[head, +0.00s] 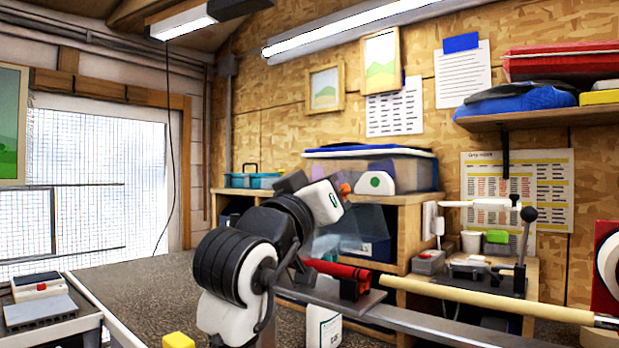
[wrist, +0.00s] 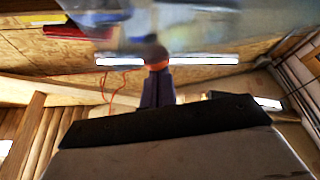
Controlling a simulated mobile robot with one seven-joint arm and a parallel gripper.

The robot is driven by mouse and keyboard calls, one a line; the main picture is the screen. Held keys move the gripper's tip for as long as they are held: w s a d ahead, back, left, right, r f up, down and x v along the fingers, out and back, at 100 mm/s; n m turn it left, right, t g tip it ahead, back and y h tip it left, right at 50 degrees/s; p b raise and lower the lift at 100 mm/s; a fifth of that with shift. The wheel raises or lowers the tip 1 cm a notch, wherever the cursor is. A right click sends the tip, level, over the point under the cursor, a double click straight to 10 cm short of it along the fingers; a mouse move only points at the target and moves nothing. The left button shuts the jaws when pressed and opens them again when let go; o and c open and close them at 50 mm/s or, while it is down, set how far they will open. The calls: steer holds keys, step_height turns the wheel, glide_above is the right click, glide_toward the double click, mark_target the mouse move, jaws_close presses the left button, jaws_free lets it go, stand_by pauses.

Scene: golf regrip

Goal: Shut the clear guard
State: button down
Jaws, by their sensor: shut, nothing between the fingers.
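The clear guard (head: 345,228) is a see-through panel standing up, tilted, above the red grip (head: 342,270) on the bench rail. My gripper (head: 345,189) is at the guard's upper edge, its orange fingertips shut and empty. In the wrist view the shut fingertips (wrist: 157,54) reach a blurred, see-through surface that looks like the guard (wrist: 200,28). I cannot tell whether they touch it. My arm hides part of the guard's left side.
A lever press (head: 490,272) stands on the bench behind. A clear storage box (head: 400,170) sits on the wooden shelf behind my gripper. A yellow block (head: 178,340) lies at the front left.

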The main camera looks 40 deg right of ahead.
mark_target(341, 240)
steer(key=f+m+b, duration=0.1)
steer(key=f, duration=0.1)
steer(key=s+f+m+g+b, duration=0.1)
steer(key=f, duration=0.1)
steer(key=f+m+g+b, duration=0.1)
steer(key=f, duration=0.1)
steer(key=shift+s+d+h, duration=0.1)
steer(key=shift+s+h, duration=0.2)
steer(key=shift+s, duration=0.1)
steer(key=shift+s+f+b, duration=0.25)
steer(key=shift+f+b, duration=0.2)
steer(key=shift+f, duration=0.5)
steer(key=shift+d+f, duration=0.1)
steer(key=shift+f, duration=0.05)
step_height(341, 240, up, 5)
steer(key=p, duration=0.4)
steer(key=shift+f, duration=0.2)
steer(key=b+v, duration=0.2)
steer(key=v, duration=0.8)
steer(key=shift+a, duration=0.3)
